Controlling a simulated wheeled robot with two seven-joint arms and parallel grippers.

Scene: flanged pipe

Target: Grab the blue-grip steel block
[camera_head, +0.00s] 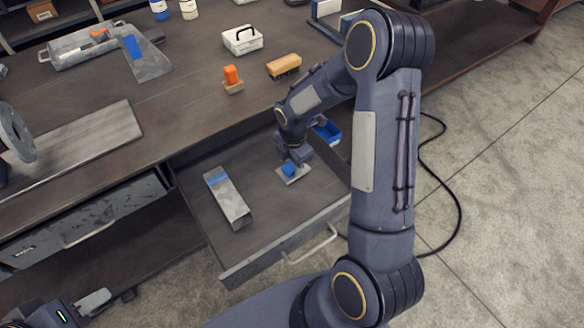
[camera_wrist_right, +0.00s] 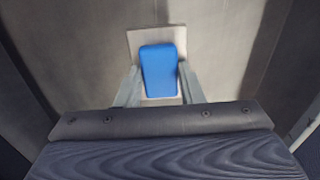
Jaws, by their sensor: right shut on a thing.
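The blue-grip steel block (camera_head: 293,170) sits in the open drawer, a small steel plate with a blue grip on top. My right gripper (camera_head: 296,161) reaches down over it and is shut on the blue grip. In the right wrist view the blue grip of the block (camera_wrist_right: 160,70) lies between the two fingers of my right gripper (camera_wrist_right: 159,88), with the pale plate showing beyond it. Whether the plate touches the drawer floor is not clear. My left gripper (camera_head: 93,301) is at the lower left, away from the drawer; its jaw opening cannot be made out.
A steel bar with a blue band (camera_head: 230,200) lies left of the block in the drawer (camera_head: 262,255). A blue bin (camera_head: 327,131) is behind my right wrist.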

